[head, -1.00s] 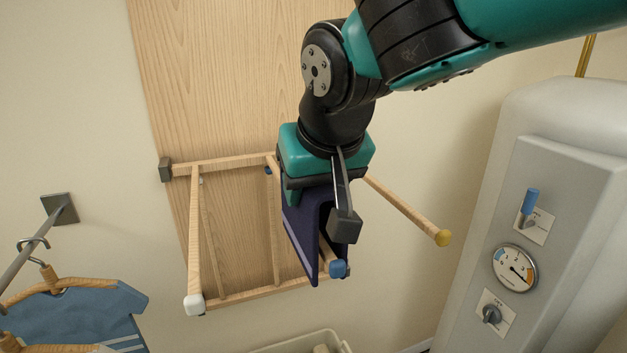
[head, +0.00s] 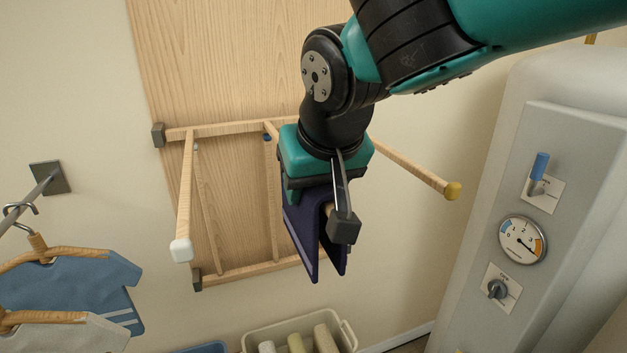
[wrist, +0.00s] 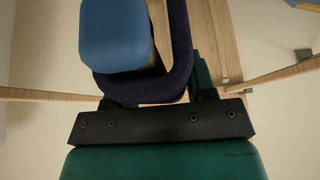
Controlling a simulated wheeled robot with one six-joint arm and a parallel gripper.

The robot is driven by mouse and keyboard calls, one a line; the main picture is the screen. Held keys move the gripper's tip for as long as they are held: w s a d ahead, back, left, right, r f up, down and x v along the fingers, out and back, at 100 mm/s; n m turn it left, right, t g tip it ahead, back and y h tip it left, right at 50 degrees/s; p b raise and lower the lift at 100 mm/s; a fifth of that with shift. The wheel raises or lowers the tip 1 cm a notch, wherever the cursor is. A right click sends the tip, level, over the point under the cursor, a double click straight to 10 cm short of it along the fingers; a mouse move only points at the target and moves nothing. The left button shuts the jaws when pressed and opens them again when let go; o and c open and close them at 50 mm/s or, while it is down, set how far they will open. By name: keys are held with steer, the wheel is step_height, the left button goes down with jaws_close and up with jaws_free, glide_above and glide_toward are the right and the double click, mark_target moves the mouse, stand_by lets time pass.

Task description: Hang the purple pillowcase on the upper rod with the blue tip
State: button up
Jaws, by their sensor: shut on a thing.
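The purple pillowcase (head: 300,228) is a dark folded cloth with its two sides hanging down below my gripper (head: 328,205). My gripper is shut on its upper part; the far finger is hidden. The blue-tipped rod (head: 328,210) comes out from the wall rack and passes behind my gripper, and a little of its wood shows between the cloth's sides. In the wrist view, the blue tip (wrist: 113,35) is close, with the pillowcase (wrist: 180,45) bent around its bottom and right side. The tip is hidden in the head view. I cannot tell whether cloth and rod touch.
A grey boiler (head: 560,200) stands right. Garments on hangers (head: 70,285) are at lower left, a bin (head: 345,335) below.

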steer(key=o, duration=1)
steer(key=shift+o, duration=0.2)
